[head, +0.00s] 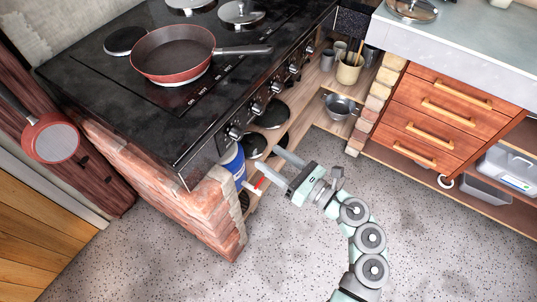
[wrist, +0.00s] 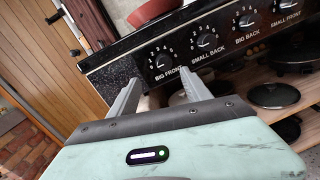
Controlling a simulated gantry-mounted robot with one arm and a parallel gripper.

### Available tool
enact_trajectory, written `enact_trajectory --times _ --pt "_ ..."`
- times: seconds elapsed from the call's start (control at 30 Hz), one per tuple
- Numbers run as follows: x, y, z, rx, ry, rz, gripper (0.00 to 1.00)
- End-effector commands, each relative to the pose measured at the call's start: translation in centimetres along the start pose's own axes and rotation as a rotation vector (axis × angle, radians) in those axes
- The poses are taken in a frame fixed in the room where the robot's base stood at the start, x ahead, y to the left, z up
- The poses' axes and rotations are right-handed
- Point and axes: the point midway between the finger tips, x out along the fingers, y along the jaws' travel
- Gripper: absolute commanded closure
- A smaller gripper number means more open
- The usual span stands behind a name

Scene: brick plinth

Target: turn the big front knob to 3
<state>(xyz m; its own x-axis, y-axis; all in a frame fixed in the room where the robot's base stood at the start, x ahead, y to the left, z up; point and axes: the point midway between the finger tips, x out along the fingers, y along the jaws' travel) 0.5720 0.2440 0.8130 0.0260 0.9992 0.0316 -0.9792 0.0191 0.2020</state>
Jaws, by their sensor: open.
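In the head view the knob (head: 234,132) is the nearest one on the stove's front edge. My gripper (head: 262,158) is open and empty, in front of and apart from the panel. In the wrist view my gripper (wrist: 161,82) has its two fingers spread, pointing toward the panel just below the knob.
The small back knob (wrist: 206,40) and the big back knob (wrist: 246,21) sit to the right on the panel. A red pan (head: 172,55) stands on the hob. Pan lids (head: 270,115) lie on the shelf below. A brick plinth (head: 200,215) borders the left. Speckled floor is clear.

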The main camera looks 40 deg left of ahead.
Motion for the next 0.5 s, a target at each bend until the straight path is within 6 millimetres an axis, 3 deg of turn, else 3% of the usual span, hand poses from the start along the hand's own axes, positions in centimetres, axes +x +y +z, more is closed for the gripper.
enact_trajectory --times 0.17,0.5 --pt "0.8 -0.9 -0.7 -0.055 0.036 -0.016 0.43" --pt "7.0 -0.8 -0.7 -0.051 0.032 -0.013 0.43"
